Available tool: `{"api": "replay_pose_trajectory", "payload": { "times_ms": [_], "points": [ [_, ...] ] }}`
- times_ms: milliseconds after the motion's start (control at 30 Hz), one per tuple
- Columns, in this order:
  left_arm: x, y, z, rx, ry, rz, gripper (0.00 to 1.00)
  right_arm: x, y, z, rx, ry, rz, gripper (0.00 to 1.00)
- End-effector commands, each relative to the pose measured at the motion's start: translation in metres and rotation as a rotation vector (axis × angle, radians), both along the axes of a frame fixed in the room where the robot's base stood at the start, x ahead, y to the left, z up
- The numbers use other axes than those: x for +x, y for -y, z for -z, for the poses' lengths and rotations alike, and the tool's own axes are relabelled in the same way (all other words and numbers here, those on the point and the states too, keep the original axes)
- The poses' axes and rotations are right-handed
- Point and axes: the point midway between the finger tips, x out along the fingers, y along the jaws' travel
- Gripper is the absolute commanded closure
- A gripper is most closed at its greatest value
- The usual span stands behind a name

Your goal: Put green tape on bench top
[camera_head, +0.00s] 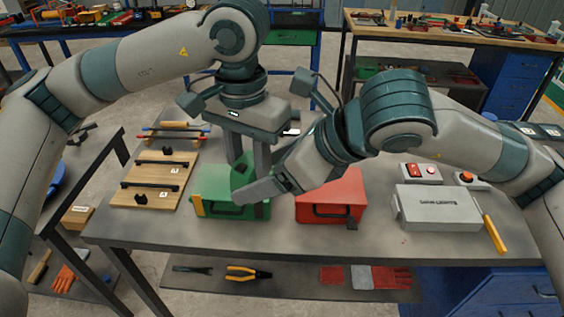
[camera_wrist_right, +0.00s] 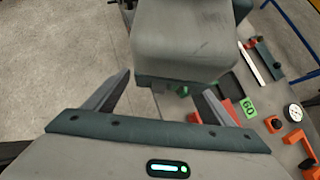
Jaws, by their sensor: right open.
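My left gripper (camera_head: 249,155) points down over the green toolbox (camera_head: 212,184) on the bench top (camera_head: 230,236). Its two fingers stand apart; what lies between their tips is hidden. My right gripper (camera_head: 256,183) is open, reaching in from the right close to the left fingertips, in front of the green toolbox. In the right wrist view my right fingers (camera_wrist_right: 158,92) are spread with nothing clearly between them. The grey body of the left gripper (camera_wrist_right: 185,40) fills the upper middle. A small green piece (camera_wrist_right: 183,90) shows beneath it; I cannot tell whether it is the green tape.
A red toolbox (camera_head: 345,188) and a grey case (camera_head: 437,208) stand on the bench to the right. A wooden board with black handles (camera_head: 155,180) lies at left. An orange-handled tool (camera_head: 494,233) lies at the right. The bench's front strip is clear.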

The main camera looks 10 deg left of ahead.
Motion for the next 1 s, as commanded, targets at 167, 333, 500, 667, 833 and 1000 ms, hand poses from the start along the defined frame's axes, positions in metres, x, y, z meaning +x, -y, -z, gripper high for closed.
{"api": "replay_pose_trajectory", "payload": {
  "times_ms": [167,333,500,667,833,1000],
  "points": [
    [0.000,0.000,0.000,0.000,0.001,0.000,1.00,0.004,-0.010,0.011,0.000,-0.001,-0.001,0.23],
    [0.000,0.000,0.000,0.000,0.001,0.000,1.00,0.006,-0.013,0.015,0.000,0.000,0.000,0.23],
    [0.000,0.000,0.000,0.000,0.001,0.000,1.00,0.006,-0.013,0.015,0.000,0.000,0.000,0.23],
    [0.000,0.000,0.000,0.000,0.001,0.000,1.00,0.006,-0.013,0.014,0.000,0.000,0.000,0.45],
    [0.000,0.000,0.000,0.000,0.001,0.000,0.66,0.006,-0.013,0.014,0.001,0.002,0.000,0.75],
    [0.000,0.000,0.000,0.000,0.000,0.000,0.49,0.006,-0.013,0.014,0.001,0.002,0.000,0.75]
  ]
}}
